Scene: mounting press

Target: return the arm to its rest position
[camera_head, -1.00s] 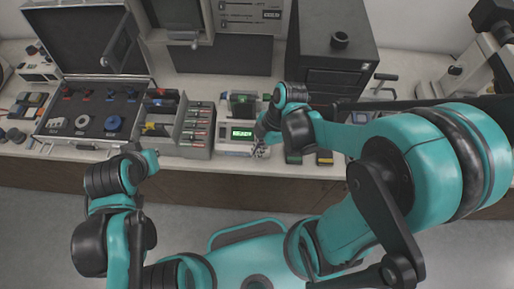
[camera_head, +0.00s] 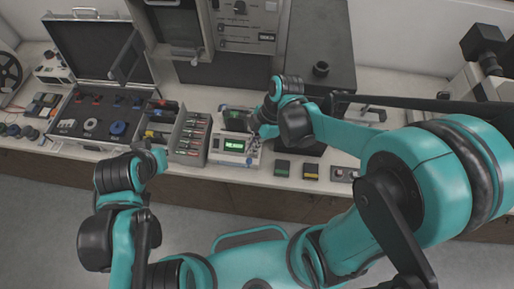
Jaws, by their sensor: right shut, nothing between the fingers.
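My right arm is teal and black and reaches in from the right over the bench. Its gripper (camera_head: 256,147) is small and dark, shut and empty, at the right side of a white instrument (camera_head: 224,159) with a lit green display. I cannot tell whether it touches the instrument. My left arm stands at the lower left, its wrist in front of the bench edge. Its gripper end is small and partly hidden by the wrist, so its jaws cannot be made out.
An open black case (camera_head: 67,137) lies at the left, beside a grey parts organiser (camera_head: 187,151). Small dark blocks (camera_head: 282,168) sit on the bench right of the instrument. A dark cabinet (camera_head: 318,45) stands behind, and a microscope-like device (camera_head: 487,62) is at the far right. The floor in front is clear.

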